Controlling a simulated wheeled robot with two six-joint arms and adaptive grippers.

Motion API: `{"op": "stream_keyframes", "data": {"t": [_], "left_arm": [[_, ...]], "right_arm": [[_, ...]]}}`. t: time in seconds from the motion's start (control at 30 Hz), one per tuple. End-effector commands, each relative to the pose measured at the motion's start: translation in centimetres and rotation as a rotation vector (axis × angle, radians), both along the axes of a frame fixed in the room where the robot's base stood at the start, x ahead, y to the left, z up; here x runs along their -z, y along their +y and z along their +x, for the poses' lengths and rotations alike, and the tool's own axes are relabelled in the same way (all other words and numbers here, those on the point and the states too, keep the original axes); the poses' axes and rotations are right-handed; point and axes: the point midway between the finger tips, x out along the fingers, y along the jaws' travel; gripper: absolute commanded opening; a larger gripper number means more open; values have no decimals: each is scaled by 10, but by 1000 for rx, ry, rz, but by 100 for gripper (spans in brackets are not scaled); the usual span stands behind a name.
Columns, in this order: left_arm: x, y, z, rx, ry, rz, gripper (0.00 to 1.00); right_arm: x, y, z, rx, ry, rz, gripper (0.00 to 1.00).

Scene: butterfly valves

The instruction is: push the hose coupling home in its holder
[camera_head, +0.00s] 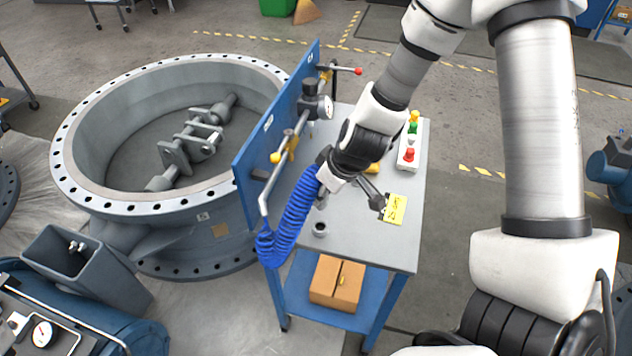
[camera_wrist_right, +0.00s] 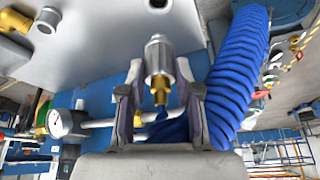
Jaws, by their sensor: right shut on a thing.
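My right gripper (camera_head: 328,184) is above the near part of the grey bench top. In the right wrist view the gripper (camera_wrist_right: 160,85) is shut on the hose coupling (camera_wrist_right: 157,60), a silver cylinder with a brass end, between its two fingers. The blue coiled hose (camera_head: 293,220) hangs beside the gripper and shows to the right in the wrist view (camera_wrist_right: 238,75). A small round dark-mouthed socket (camera_head: 319,229), seemingly the holder, stands on the bench below the gripper. It partly shows at the top of the wrist view (camera_wrist_right: 157,4). The coupling looks apart from it. My left gripper is out of view.
A blue upright panel (camera_head: 262,150) with a gauge (camera_head: 326,107), pipe and yellow valve handles edges the bench (camera_head: 385,250) on the left. A yellow card (camera_head: 395,209) and a button box (camera_head: 409,150) stand right of the gripper. A large grey valve ring (camera_head: 75,165) lies beyond the panel.

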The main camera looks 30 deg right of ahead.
Motion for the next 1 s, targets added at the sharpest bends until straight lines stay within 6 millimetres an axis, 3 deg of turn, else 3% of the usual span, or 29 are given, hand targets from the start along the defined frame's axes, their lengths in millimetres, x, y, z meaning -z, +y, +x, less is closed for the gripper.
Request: {"op": "stream_keyframes", "data": {"t": [0.1,0.43,0.6,1.0], "left_arm": [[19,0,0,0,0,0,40],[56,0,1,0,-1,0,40],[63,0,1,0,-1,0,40],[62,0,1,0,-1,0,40]], "right_arm": [[18,0,0,-1,-1,0,2],[53,0,0,0,0,0,2],[62,0,1,-1,-1,0,2],[62,0,1,-1,-1,0,2]]}}
